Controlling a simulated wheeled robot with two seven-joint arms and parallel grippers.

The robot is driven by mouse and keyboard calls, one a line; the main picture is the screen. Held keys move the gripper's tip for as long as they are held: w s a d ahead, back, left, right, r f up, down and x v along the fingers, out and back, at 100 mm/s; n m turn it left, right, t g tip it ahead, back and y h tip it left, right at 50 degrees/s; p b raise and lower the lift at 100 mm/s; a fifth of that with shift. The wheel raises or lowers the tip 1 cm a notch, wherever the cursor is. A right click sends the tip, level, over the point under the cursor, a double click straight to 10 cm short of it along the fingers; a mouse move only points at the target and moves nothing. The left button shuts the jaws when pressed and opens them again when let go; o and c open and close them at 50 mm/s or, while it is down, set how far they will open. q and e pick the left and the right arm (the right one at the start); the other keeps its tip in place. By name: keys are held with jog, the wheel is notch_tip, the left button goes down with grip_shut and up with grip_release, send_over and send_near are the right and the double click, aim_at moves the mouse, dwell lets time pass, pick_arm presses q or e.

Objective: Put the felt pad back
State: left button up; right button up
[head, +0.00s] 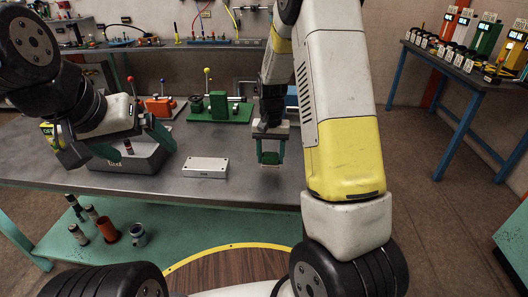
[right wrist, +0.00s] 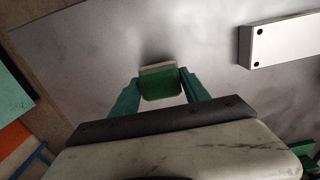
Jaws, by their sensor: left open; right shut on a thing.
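The felt pad (right wrist: 160,84) is a small green block with a pale cream layer along its far edge. My right gripper (head: 270,157) is shut on it, with one teal finger on each side, as the right wrist view shows. In the head view the gripper points down near the front part of the grey workbench (head: 235,190), and the pad seems to be above the top; the exact gap is hard to tell. My left gripper (head: 142,150) is open and empty at the left, over or beside a grey bin (head: 115,179).
A white block (head: 206,168) lies on the bench between the grippers; it also shows in the right wrist view (right wrist: 288,40). Behind stand a green fixture (head: 219,107) and an orange fixture (head: 160,105).

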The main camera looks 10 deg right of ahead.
aim_at(272, 163)
jog(key=shift+w+d+f, duration=0.15)
jog(key=shift+d+f, duration=0.05)
jog(key=shift+f, duration=0.7)
jog(key=shift+w+d+f, duration=0.15)
jog(key=shift+d+f, duration=0.05)
jog(key=shift+f, duration=0.65)
jog(key=shift+f, duration=0.2)
jog(key=o, duration=1.5)
jog(key=shift+c, duration=0.2)
notch_tip(272, 163, up, 12)
jog(key=shift+r, duration=0.25)
jog(key=s+r+n+t+y, duration=0.1)
jog(key=s+r+t+y, duration=0.15)
jog(key=s+r, duration=0.8)
jog(key=s+a+r+n+t, duration=0.1)
jog(key=s+r+t, duration=0.1)
jog(key=s, duration=0.5)
jog(key=s+a+r+n+t, duration=0.1)
jog(key=s+r, duration=0.1)
jog(key=s, duration=0.4)
jog(key=shift+s+r+n+t, duration=0.3)
jog(key=shift+s+n+t, duration=0.05)
jog(key=shift+s+n, duration=0.05)
